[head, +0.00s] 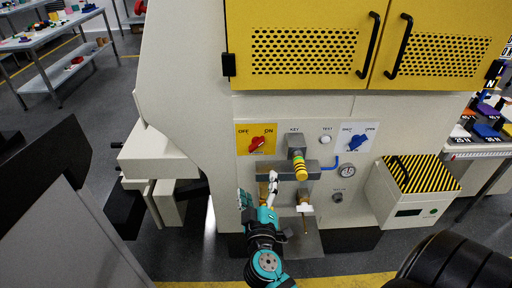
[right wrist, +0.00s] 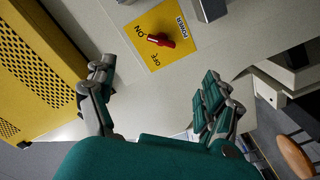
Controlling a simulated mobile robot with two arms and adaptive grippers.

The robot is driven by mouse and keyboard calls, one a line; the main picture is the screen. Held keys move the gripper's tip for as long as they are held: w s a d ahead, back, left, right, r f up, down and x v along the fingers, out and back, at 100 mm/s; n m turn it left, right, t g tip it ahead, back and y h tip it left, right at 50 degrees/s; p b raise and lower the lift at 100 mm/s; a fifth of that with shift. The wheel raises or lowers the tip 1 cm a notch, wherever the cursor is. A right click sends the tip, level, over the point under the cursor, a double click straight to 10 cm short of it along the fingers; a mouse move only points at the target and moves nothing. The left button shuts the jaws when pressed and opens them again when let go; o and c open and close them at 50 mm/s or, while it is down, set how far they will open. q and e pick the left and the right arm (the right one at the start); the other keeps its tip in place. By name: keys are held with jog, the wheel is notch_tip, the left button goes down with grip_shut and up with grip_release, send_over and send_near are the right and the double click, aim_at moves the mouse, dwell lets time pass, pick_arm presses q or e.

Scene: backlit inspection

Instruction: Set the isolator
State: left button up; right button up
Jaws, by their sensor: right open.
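The isolator is a red rotary handle (head: 257,144) on a yellow plate (head: 242,132) marked OFF and ON, on the pale machine front. It also shows in the right wrist view as a red handle (right wrist: 162,40) on the yellow plate (right wrist: 178,12). The handle lies aslant, with one end toward ON. My right gripper (head: 258,190) is open and empty, below the plate in the head view. In the right wrist view its spread fingers (right wrist: 157,73) stand either side of the plate's lower part, apart from the handle. My left gripper is not in view.
Right of the plate are a key block (head: 297,146) with a yellow-striped part, a blue knob (head: 355,143) and a gauge (head: 347,170). A grey bracket (head: 318,174) juts out beneath. Yellow cabinet doors (head: 300,45) hang above. A striped box (head: 412,172) stands to the right.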

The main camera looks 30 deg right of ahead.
aim_at(256, 147)
jog(key=p+x, duration=0.3)
jog(key=x, duration=1.4)
jog(key=shift+w+f+p, duration=0.1)
jog(key=shift+w+p, duration=0.1)
jog(key=shift+p, duration=0.1)
jog(key=c, duration=1.2)
